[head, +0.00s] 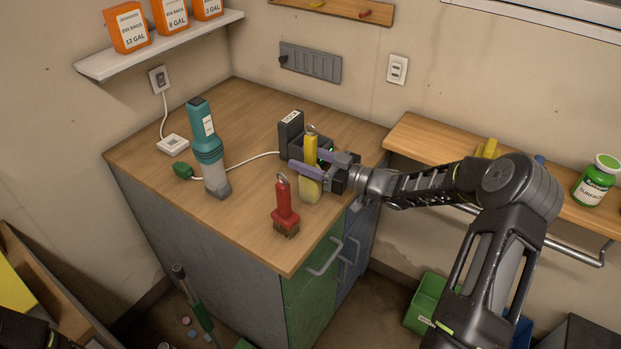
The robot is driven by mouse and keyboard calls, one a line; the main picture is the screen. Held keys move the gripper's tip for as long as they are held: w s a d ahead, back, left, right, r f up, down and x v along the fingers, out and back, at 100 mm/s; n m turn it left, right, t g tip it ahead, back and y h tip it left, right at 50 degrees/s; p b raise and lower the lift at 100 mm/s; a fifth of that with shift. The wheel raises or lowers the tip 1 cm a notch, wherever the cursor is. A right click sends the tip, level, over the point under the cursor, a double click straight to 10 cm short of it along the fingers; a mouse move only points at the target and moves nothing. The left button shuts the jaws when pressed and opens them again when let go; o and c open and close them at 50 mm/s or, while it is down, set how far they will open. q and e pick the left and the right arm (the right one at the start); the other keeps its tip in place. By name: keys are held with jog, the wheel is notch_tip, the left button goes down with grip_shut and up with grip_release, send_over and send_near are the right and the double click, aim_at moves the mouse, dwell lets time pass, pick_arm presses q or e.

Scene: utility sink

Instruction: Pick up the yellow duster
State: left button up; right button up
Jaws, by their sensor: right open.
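The yellow duster (310,190) stands upright on the wooden top of the cabinet, with its yellow handle and a metal ring uppermost. My right gripper (304,161) reaches in from the right with its purple fingers apart. One finger passes in front of the duster and hides part of its middle; the other lies behind the handle. The fingers look to be around the duster, but I cannot tell whether they touch it. My left gripper is not in view.
A red brush (285,208) stands close in front of the duster. A dark box (291,134) is just behind it. A teal handheld vacuum (208,150) stands to the left with a white cord. The cabinet top (246,232) is bare at the front left.

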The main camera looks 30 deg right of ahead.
jog(key=shift+x, duration=0.75)
grip_shut()
dwell(0.4)
dwell(0.9)
